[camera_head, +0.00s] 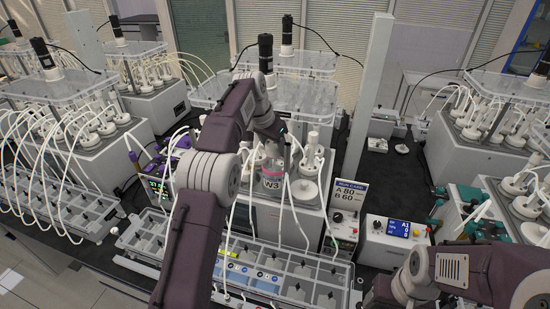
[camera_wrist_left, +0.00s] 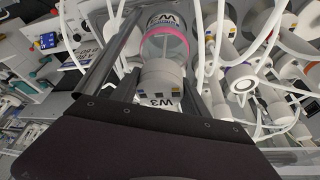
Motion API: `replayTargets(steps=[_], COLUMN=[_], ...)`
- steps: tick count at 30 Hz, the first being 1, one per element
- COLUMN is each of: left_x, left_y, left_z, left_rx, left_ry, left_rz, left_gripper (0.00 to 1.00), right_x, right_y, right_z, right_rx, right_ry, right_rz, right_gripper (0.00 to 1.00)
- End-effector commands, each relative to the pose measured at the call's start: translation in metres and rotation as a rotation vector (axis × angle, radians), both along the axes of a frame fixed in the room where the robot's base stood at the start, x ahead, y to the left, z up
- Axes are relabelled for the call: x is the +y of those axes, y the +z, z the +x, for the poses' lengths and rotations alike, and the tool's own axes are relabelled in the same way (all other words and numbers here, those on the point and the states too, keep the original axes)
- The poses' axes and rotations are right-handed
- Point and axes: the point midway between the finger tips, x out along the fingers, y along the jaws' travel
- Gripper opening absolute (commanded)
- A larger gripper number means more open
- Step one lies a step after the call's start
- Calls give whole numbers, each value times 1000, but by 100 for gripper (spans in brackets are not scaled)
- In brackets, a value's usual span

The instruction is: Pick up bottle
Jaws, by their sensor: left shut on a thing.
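The bottle (camera_head: 272,182) has a clear body, a pink band and a white label that seems to read W3. In the head view it is in front of the middle reactor, below my left gripper (camera_head: 273,148). In the left wrist view the bottle (camera_wrist_left: 166,48) lies between the fingers of my left gripper (camera_wrist_left: 158,78), its white cap (camera_wrist_left: 160,86) towards the palm. My left gripper is shut on the bottle at its cap end. Whether the bottle's base touches anything is hard to tell. Part of my right arm shows at the lower right; its fingers are not in view.
White tubes (camera_head: 232,205) and white caps (camera_head: 304,190) crowd close around the bottle. A clear compartment rack (camera_head: 335,272) stands in front. More reactors stand on both sides.

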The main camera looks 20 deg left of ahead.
Motion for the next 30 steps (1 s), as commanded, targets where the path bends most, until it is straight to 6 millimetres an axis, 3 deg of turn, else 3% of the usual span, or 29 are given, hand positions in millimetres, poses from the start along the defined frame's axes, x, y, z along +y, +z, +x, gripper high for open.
replayTargets(steps=[1,3,14,15,23,30], left_x=[0,0,0,2,11,27], left_y=[14,22,56,49,46,42], left_z=[1,1,0,-3,-22,-60], left_rx=[-5,-4,-3,-2,-4,-5], left_ry=[0,-1,-1,0,1,2], left_rz=[0,0,0,0,0,1], left_gripper=[0,0,0,0,0,0], right_x=[0,0,0,0,0,0], right_y=[9,13,36,25,-1,-41], right_z=[0,0,0,0,0,0], right_rx=[0,0,0,-1,0,0], right_ry=[0,0,0,0,0,0], right_rz=[0,0,0,0,0,0], right_gripper=[65,65,65,65,65,65])
